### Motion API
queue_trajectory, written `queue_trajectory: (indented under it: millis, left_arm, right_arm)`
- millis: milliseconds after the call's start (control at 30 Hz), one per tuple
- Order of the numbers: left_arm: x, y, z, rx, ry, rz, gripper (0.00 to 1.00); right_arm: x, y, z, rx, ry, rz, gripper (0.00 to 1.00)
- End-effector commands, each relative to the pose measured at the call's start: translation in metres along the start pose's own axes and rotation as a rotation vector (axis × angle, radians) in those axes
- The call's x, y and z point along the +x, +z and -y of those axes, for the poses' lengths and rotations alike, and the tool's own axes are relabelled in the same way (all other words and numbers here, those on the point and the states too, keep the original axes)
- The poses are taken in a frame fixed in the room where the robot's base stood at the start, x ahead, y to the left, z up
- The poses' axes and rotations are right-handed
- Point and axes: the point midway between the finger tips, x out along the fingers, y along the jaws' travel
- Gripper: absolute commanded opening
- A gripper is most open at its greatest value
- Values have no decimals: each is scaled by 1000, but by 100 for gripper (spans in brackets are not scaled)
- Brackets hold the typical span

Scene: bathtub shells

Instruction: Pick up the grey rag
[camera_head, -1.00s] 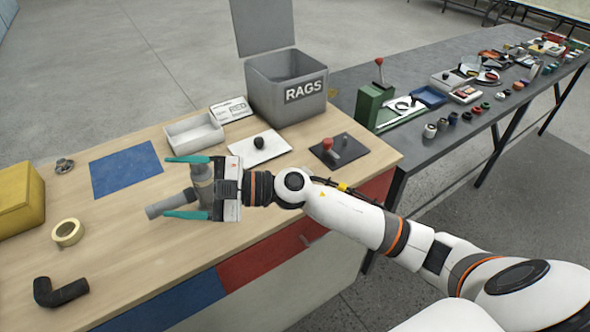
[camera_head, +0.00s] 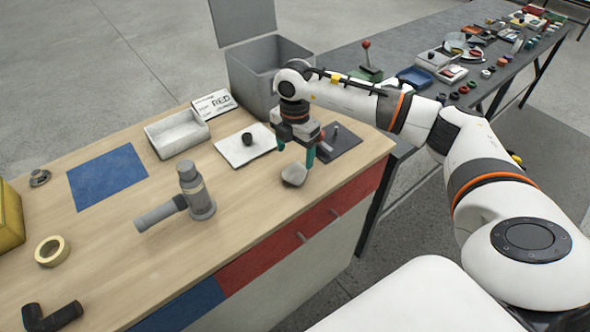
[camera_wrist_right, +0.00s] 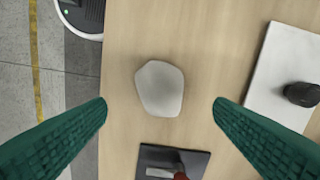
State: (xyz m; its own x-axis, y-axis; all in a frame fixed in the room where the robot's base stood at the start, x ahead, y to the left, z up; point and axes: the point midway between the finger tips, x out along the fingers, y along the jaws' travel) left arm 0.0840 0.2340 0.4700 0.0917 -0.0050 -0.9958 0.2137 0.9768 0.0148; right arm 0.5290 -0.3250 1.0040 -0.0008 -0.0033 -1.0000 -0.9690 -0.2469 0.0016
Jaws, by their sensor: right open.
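The grey rag (camera_head: 294,175) is a small, light-grey, rounded lump on the wooden bench top near its right front edge. It also shows in the right wrist view (camera_wrist_right: 160,88), lying between the lines of the two green fingers. My right gripper (camera_head: 296,151) points down just above and behind the rag, open and empty. Its fingers stand wide apart on either side of the rag, and I see no contact with it. My left gripper is not in view.
A grey lidded bin (camera_head: 240,85) stands behind my right arm. A dark plate (camera_head: 345,148) and a white plate (camera_head: 235,156) with a black knob lie near the gripper. A grey pipe fitting (camera_head: 197,195) stands left. The bench between is clear.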

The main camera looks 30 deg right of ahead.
Motion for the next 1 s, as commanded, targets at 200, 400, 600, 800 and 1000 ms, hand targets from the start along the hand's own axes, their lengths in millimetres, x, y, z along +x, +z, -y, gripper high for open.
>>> queue_trajectory:
  millis: [200, 400, 600, 800, 1000]
  left_arm:
    - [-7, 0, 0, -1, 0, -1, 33]
    - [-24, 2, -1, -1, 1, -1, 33]
    - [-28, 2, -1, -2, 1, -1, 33]
    - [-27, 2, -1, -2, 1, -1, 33]
    - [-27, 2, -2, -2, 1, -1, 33]
  right_arm:
    - [18, 1, 0, -3, 0, 2, 76]
    - [42, 0, -3, -2, 3, 3, 76]
    - [67, 0, -2, -4, 0, 3, 76]
    - [70, 0, -2, -4, -3, 3, 76]
    - [70, 0, -2, -4, -2, 3, 52]
